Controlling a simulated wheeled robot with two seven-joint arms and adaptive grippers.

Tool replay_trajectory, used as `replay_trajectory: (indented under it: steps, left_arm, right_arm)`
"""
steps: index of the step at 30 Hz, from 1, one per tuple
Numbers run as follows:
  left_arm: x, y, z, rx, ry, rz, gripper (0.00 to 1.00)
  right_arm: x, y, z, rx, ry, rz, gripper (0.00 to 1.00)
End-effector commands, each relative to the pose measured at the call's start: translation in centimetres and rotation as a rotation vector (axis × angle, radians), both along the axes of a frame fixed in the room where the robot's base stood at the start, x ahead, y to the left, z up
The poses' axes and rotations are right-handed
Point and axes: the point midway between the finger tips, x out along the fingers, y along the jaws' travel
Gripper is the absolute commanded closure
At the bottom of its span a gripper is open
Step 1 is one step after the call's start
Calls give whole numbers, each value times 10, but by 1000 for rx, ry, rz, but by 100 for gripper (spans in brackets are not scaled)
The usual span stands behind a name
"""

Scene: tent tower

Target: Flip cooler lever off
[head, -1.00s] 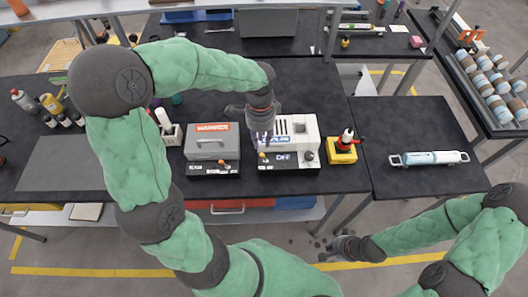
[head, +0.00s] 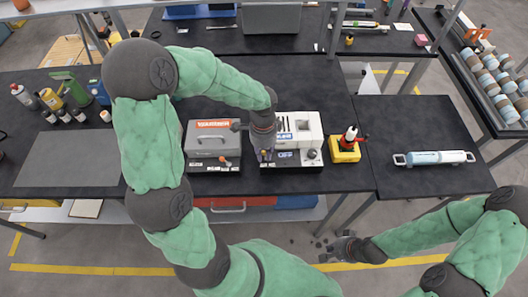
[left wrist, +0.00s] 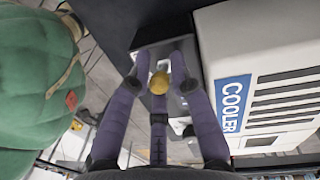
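The cooler (head: 306,127) is a white box with a dark front panel on the black table. Its blue COOLER label (left wrist: 232,103) shows in the left wrist view. My left gripper (head: 264,155) is at the left front of the cooler. In the left wrist view, the purple fingers of my left gripper (left wrist: 160,68) stand apart around a round yellow knob (left wrist: 158,83), apparently the lever's end. I cannot tell whether they touch it. The lever's position is mostly hidden in the head view. My right gripper (head: 340,249) is low, away from the table; its fingers are too small to judge.
A grey warmer (head: 212,138) stands close left of the cooler. A yellow base with a red-and-black device (head: 346,150) stands to its right. A light-blue cylinder (head: 432,158) lies on the right table. Several bottles (head: 55,105) stand at the far left.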

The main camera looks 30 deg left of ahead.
Motion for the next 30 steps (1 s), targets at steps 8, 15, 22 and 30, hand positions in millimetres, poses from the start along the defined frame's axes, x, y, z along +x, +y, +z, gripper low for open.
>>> replay_trajectory:
  steps: [8,15,22,30]
  left_arm:
    - [0,1,0,-4,-3,1,100]
    - [-2,5,1,-92,-54,7,100]
    - [-2,6,-1,-150,-94,3,100]
    - [-2,7,-2,-154,-100,2,100]
  right_arm:
    - [0,0,1,0,0,0,100]
    - [0,0,13,0,0,0,100]
    - [0,0,19,0,0,0,100]
    - [0,0,18,0,0,0,100]
